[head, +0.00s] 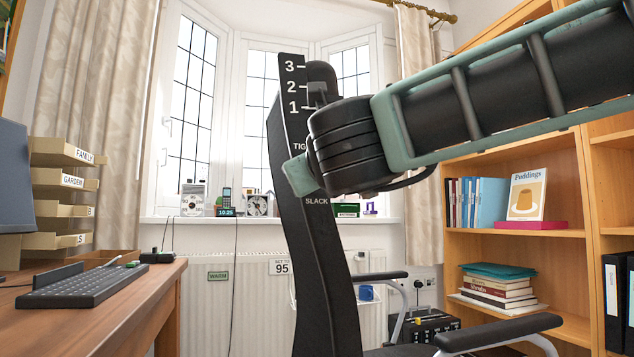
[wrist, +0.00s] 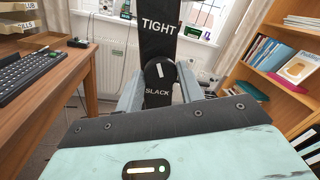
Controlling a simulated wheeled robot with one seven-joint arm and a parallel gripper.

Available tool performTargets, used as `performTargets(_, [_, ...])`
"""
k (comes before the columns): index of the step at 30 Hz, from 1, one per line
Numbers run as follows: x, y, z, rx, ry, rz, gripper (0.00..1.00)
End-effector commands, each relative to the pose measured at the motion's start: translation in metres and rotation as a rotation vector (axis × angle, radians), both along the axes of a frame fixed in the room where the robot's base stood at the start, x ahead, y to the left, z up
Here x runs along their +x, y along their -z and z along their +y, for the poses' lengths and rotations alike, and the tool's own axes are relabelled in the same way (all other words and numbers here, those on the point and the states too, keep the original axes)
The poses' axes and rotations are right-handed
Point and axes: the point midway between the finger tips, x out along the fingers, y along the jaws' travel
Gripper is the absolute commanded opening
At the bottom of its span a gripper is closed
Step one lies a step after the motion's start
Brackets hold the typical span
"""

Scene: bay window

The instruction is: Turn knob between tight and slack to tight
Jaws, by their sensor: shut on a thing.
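The knob (wrist: 158,77) is a dark rounded piece on the black chair back (head: 315,255), between the white words TIGHT and SLACK. In the head view my gripper (head: 301,174) reaches in from the right at the chair back. There it hides the knob and part of the word TIGHT; SLACK shows just below.
A wooden desk with a keyboard (head: 88,286) and labelled trays (head: 60,180) stands at left. Bookshelves (head: 520,240) stand at right. Chair armrests (head: 500,330) stick out below my arm. A radiator (head: 250,290) and windowsill lie behind.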

Motion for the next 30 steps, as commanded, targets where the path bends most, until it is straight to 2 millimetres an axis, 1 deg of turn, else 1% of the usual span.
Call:
performTargets(1, [0.0005, 0.0038, 0.0000, 0.043, 0.001, 0.014, 0.15])
performTargets(6, [0.0007, 0.0026, -0.0003, 0.187, 0.001, 0.055, 0.15])
performTargets(15, [0.0007, 0.0013, -0.0004, 0.377, 0.001, 0.111, 0.15])
performTargets(22, [0.0007, 0.0008, -0.0003, 0.454, 0.001, 0.134, 0.15])
performTargets(30, [0.0008, 0.0001, -0.0004, 0.480, 0.001, 0.142, 0.15])
